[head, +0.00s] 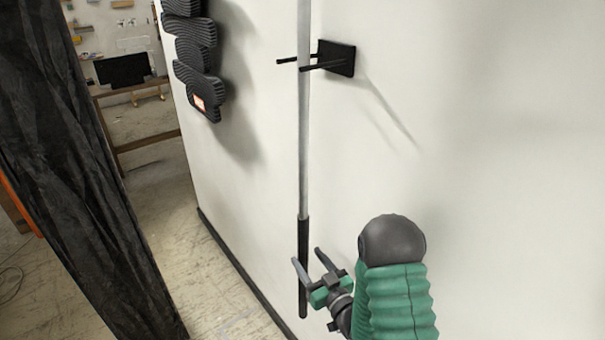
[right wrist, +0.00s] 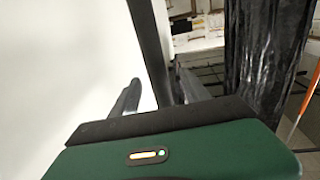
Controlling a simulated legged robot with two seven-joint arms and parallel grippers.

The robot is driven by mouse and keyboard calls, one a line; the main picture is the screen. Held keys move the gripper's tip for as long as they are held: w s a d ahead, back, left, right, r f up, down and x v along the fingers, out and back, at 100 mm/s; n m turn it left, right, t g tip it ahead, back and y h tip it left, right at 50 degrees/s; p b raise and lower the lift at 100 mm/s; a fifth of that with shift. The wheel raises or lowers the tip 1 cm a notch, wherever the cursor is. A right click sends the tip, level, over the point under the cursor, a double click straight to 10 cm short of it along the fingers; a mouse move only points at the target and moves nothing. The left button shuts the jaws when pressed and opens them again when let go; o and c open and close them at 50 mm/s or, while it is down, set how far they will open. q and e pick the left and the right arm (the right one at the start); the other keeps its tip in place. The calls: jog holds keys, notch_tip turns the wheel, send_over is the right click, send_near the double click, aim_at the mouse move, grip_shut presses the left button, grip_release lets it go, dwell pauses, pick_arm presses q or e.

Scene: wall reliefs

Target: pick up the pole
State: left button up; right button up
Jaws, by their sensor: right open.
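The pole (head: 304,150) hangs upright along the white wall. Its shaft is silver and its lower end is a black grip (head: 303,235). Higher up it passes between the two prongs of a black wall bracket (head: 337,58). My right gripper (head: 307,256) is open at the black grip, with one finger showing on each side of it. In the right wrist view the dark pole (right wrist: 148,45) stands between the two fingers of the gripper (right wrist: 158,90). I cannot tell whether either finger touches it. My left gripper is in neither view.
A black ridged relief (head: 197,55) is on the wall left of the pole. A black curtain (head: 75,170) hangs at the left. Between curtain and wall lies open floor (head: 175,215), with a desk and monitor (head: 123,70) far back.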

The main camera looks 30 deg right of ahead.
jog(key=shift+w, duration=1.15)
jog(key=w, duration=0.2)
jog(key=w+d+p, duration=0.1)
jog(key=w, duration=0.2)
jog(key=shift+w+d+f, duration=0.1)
jog(key=shift+d+f, duration=0.05)
jog(key=shift+a, duration=0.2)
jog(key=shift+c, duration=0.5)
jog(key=shift+a, duration=0.1)
jog(key=shift+c, duration=1.2)
grip_shut()
